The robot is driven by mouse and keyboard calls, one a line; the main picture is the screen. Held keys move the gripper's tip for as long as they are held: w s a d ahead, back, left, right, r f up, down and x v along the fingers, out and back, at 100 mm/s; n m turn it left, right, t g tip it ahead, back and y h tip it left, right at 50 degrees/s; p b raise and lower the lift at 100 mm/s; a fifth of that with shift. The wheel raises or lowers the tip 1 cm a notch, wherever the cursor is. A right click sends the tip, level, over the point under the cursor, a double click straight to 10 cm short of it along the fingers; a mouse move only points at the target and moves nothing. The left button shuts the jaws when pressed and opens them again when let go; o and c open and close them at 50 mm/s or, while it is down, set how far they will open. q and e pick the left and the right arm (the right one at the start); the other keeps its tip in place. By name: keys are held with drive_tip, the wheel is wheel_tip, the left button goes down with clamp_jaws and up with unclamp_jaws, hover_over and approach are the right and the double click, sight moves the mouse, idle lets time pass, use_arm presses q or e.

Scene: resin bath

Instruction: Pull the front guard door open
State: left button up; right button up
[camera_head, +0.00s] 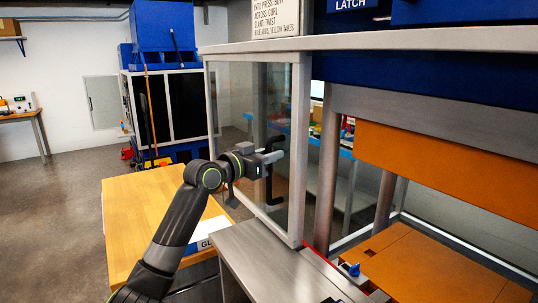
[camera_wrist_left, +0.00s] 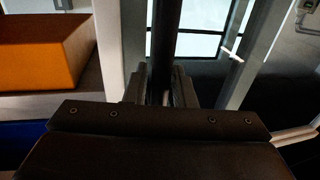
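The guard door (camera_head: 238,110) is a clear panel in a pale metal frame, left of the press opening in the head view. Its panel stands at an angle to the press, and the orange press interior is uncovered to its right. A black upright bar handle (camera_head: 269,183) is on the door. My left gripper (camera_head: 274,157) is at the handle. In the left wrist view the dark handle bar (camera_wrist_left: 164,45) runs between the two fingers of my left gripper (camera_wrist_left: 162,88), which look closed on it. The fingertips are partly hidden. My right gripper is not in view.
A wooden table (camera_head: 135,215) stands under my left arm. A grey metal ledge (camera_head: 275,265) lies below the door. The orange upper block (camera_head: 450,170) and orange lower bed (camera_head: 425,265) are at right. Open floor (camera_head: 50,220) lies at left.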

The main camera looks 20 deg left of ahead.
use_arm(q)
drive_tip(key=shift+o, duration=0.8)
drive_tip(key=shift+s+a, duration=0.1)
drive_tip(key=shift+s, duration=0.05)
drive_tip(key=b+v, duration=0.5)
drive_tip(key=v, duration=1.2)
drive_tip(key=shift+b, duration=0.3)
drive_tip(key=shift+s, duration=0.1)
